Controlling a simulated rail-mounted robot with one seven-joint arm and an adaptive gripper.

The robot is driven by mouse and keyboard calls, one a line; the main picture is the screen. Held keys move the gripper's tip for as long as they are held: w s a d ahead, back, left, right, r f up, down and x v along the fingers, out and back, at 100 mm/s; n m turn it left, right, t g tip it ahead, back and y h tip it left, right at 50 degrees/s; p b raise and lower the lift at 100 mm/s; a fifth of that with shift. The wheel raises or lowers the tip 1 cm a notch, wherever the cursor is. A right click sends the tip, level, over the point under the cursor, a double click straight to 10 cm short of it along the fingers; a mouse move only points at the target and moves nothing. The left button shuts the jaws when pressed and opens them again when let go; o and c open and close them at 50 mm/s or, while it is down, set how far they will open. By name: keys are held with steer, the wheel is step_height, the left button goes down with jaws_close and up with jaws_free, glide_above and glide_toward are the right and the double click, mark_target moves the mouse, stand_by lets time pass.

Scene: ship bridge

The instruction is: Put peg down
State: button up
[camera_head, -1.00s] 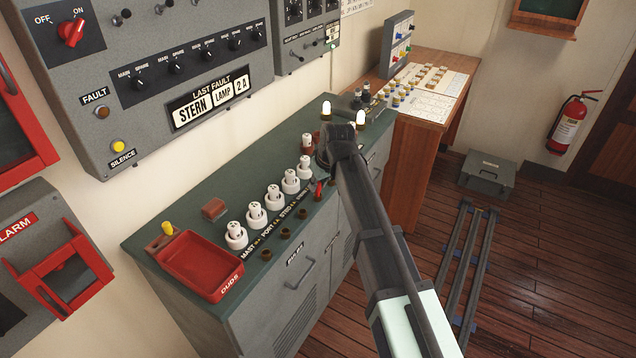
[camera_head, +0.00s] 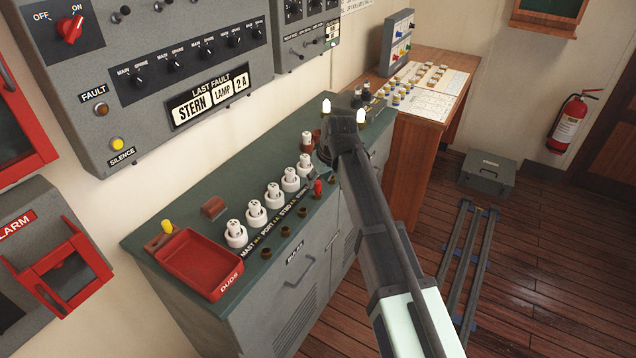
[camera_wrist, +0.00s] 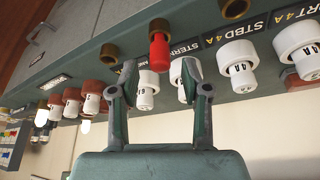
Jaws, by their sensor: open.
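The red peg (camera_head: 318,187) stands in the front row of brass sockets on the green bench top (camera_head: 190,215). In the wrist view the red peg (camera_wrist: 159,50) sits at a brass socket beside the STERN label, its free end showing between my fingertips. My gripper (camera_wrist: 159,72) is open, with a gap visible between each finger and the peg. I cannot tell its exact depth relative to the peg. In the head view my arm hides most of the gripper.
White fuse holders (camera_head: 256,215) stand in a row behind empty brass sockets (camera_head: 287,231). A red DUDS tray (camera_head: 200,263) is at the bench's left end. Two lit lamps (camera_head: 361,116) stand behind my arm. A grey fault panel (camera_head: 150,130) overhangs the back.

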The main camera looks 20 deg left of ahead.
steer(key=b+v, duration=0.2)
steer(key=v, duration=0.8)
steer(key=s+d+f+m+g+h, duration=0.1)
steer(key=s+d+f+m, duration=0.15)
steer(key=d+f, duration=0.75)
steer(key=s+d+f+m+g+h, duration=0.1)
steer(key=s+d+f+g, duration=0.3)
steer(key=f, duration=1.2)
steer(key=s+d+f+m+t+h, duration=0.1)
steer(key=s+d+f+m, duration=0.1)
steer(key=d+f, duration=0.85)
steer(key=s+d+f+m+g, duration=0.1)
steer(key=s+d+f, duration=0.3)
steer(key=s+f, duration=0.4)
steer(key=s+d+f+m+g, duration=0.1)
steer(key=s+d+f, duration=0.3)
steer(key=s+f, duration=0.4)
steer(key=s+d+f+m+g, duration=0.1)
steer(key=s+d+f, duration=0.1)
steer(key=s, duration=0.5)
steer(key=s+d+f+m+g, duration=0.1)
steer(key=s+d+f, duration=0.1)
steer(key=s, duration=0.5)
steer(key=s+d+f+m+g, duration=0.1)
steer(key=s+d+f, duration=0.1)
steer(key=s, duration=0.5)
steer(key=shift+d+f+g+h, duration=0.25)
steer(key=shift+d+g+h, duration=0.05)
steer(key=shift+d, duration=0.1)
steer(key=shift+s, duration=0.1)
